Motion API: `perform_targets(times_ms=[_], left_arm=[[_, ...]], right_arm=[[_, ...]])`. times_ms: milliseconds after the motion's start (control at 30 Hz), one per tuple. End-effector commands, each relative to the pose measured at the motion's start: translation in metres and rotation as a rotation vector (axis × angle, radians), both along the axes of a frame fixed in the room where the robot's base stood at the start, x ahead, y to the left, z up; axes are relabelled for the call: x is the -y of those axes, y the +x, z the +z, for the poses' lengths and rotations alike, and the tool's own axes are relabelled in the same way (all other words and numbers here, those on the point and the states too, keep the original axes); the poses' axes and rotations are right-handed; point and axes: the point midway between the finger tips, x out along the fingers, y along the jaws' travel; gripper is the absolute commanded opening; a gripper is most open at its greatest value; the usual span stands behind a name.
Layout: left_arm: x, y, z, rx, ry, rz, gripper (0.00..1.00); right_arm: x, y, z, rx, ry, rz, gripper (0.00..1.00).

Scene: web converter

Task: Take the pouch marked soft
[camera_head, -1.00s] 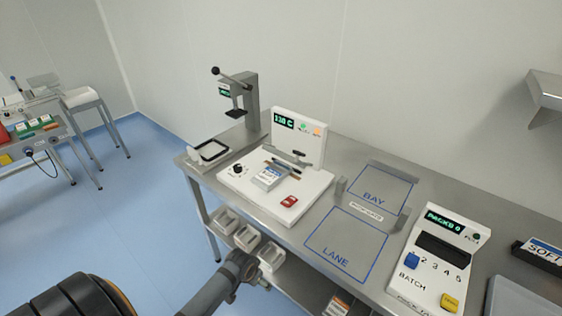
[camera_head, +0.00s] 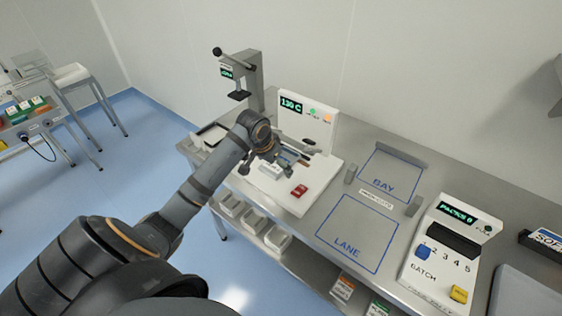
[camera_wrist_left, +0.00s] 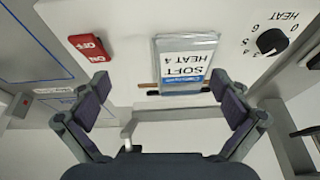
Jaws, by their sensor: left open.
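The pouch marked SOFT, HEAT 4 (camera_wrist_left: 184,62) lies on the white sealing machine, centred ahead of my left gripper in the left wrist view. It is white with a blue band. In the head view the pouch (camera_head: 270,170) is partly hidden by my left gripper (camera_head: 262,160). The left gripper is open and empty; in the wrist view its fingers (camera_wrist_left: 165,98) stand apart on either side of the pouch, not touching it. The sealing machine (camera_head: 318,172) shows 130 C, with a red OFF switch (camera_wrist_left: 90,48) and a heat knob (camera_wrist_left: 271,41). My right gripper is out of view.
A lever press (camera_head: 252,85) stands behind to the left. BAY (camera_head: 384,183) and LANE (camera_head: 349,240) outlines on the steel table are empty. A BATCH box (camera_head: 440,262) stands at the right, beside a dark SOFT-labelled block (camera_head: 545,241). White bins (camera_head: 252,231) sit below.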

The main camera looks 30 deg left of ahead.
Motion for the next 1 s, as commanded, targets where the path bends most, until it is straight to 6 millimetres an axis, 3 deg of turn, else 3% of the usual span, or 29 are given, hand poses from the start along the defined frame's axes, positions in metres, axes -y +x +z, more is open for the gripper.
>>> perform_targets(times_ms=[100, 267, 367, 600, 800, 1000], left_arm=[[-0.025, 0.021, 0.035, 0.019, -0.014, 0.028, 1.00], [-0.034, 0.028, 0.049, 0.024, -0.031, 0.040, 1.00], [-0.033, 0.030, 0.043, 0.021, -0.034, 0.041, 1.00], [-0.031, 0.045, 0.007, 0.021, -0.034, 0.041, 1.00], [-0.031, 0.048, -0.002, 0.023, -0.031, 0.039, 1.00], [-0.028, 0.062, -0.025, 0.019, -0.034, 0.040, 1.00]], right_arm=[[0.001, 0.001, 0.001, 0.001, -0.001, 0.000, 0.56], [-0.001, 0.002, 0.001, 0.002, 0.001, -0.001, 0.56], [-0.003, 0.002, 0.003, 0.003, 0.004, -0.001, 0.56], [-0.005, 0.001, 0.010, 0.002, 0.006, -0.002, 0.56], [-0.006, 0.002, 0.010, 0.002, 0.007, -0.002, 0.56], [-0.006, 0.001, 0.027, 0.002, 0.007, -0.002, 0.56]])
